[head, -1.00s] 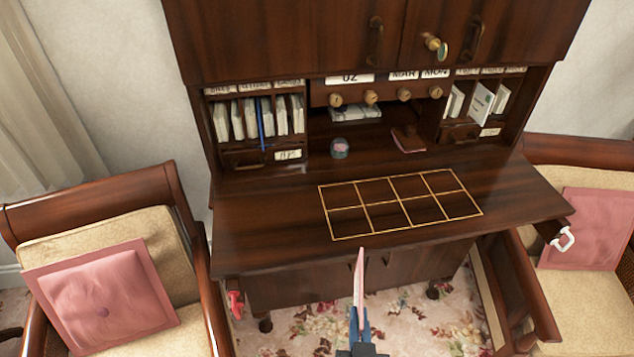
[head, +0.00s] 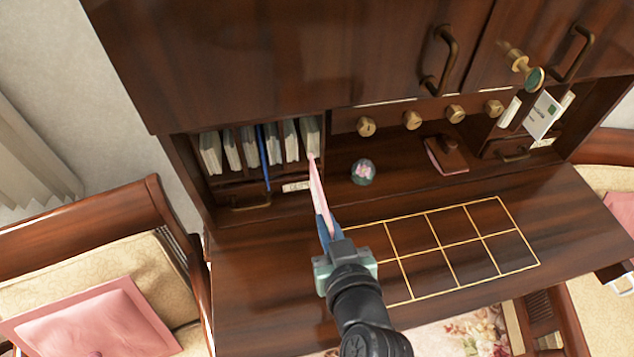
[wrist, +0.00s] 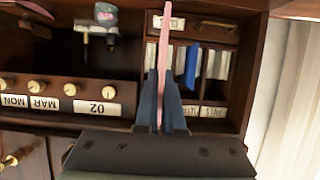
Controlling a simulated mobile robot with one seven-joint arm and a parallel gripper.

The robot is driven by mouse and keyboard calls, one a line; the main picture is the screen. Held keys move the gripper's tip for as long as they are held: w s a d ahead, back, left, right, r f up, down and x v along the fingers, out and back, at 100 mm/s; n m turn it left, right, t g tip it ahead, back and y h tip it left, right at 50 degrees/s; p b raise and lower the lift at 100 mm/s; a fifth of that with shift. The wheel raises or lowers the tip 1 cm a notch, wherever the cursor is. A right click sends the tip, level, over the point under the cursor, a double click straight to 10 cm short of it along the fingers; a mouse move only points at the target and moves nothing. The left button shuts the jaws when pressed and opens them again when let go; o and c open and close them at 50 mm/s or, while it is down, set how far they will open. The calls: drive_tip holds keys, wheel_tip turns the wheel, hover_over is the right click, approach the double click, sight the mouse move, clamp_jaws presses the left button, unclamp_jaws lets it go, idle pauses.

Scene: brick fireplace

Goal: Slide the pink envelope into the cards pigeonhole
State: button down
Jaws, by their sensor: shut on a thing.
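The pink envelope (head: 317,188) stands on edge in my gripper (head: 326,222), which is shut on it above the desk's left part. Its far end overlaps the right end of the left pigeonhole row (head: 275,180) in the head view; I cannot tell whether it has entered a slot. In the wrist view the envelope (wrist: 163,60) rises between the blue fingers (wrist: 162,90). The pigeonholes hold white papers (head: 229,149) and a blue item (head: 265,155). Their label strip (wrist: 212,112) appears upside down in the wrist view, partly hidden by the fingers. I cannot tell which slot is cards.
A glass paperweight (head: 363,171) and a brown blotter (head: 446,155) stand right of the envelope. The upper cabinet (head: 290,50) overhangs the slots. The gold-lined desktop grid (head: 455,245) is clear.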

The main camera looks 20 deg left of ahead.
sight(315, 182)
drive_tip(key=shift+w+a, duration=0.15)
drive_tip(key=shift+w, duration=0.1)
drive_tip(key=shift+s+r, duration=0.15)
drive_tip(key=shift+s, duration=0.05)
drive_tip(key=shift+d, duration=0.2)
drive_tip(key=shift+w+a+f+b, duration=0.1)
drive_tip(key=shift+w+a+b, duration=0.15)
drive_tip(key=shift+w+a, duration=0.85)
drive_tip(key=shift+w+a+f+b, duration=0.15)
drive_tip(key=shift+w+a, duration=0.5)
drive_tip(key=shift+w, duration=0.8)
drive_tip(key=shift+w+a+f+b, duration=0.1)
drive_tip(key=shift+w+a+b, duration=0.2)
drive_tip(key=shift+w+a, duration=0.8)
drive_tip(key=w+a+b, duration=0.3)
drive_tip(key=w+a, duration=0.1)
drive_tip(key=w, duration=0.3)
drive_tip(key=shift+w+a, duration=0.2)
